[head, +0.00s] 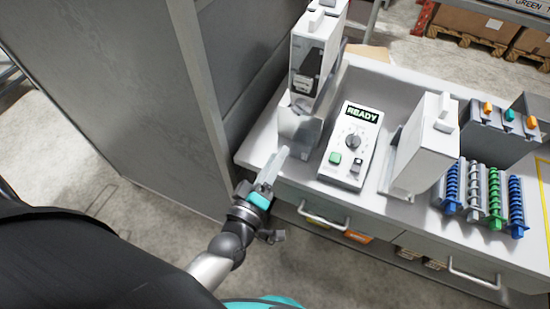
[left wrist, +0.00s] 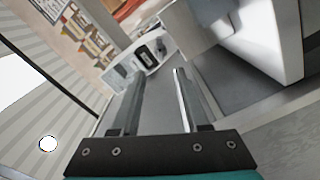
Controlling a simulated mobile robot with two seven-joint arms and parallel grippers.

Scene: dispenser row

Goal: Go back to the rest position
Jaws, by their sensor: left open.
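My left gripper (head: 274,168) is at the front edge of the counter, in front of the left white dispenser (head: 304,70). In the left wrist view its two fingers (left wrist: 158,98) stand apart with nothing between them. The gripper is open and empty. A clear cup-like part (head: 299,122) shows at the foot of the left dispenser, just beyond the fingertips. Whether the fingers touch anything is hard to tell. My right gripper is not in view.
A control box (head: 350,147) reading READY stands right of the left dispenser. A second white dispenser (head: 426,145) and several coloured spiral coils (head: 494,196) stand further right. A grey panel (head: 120,75) rises at the left. Drawer handles (head: 323,217) stick out from the counter front.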

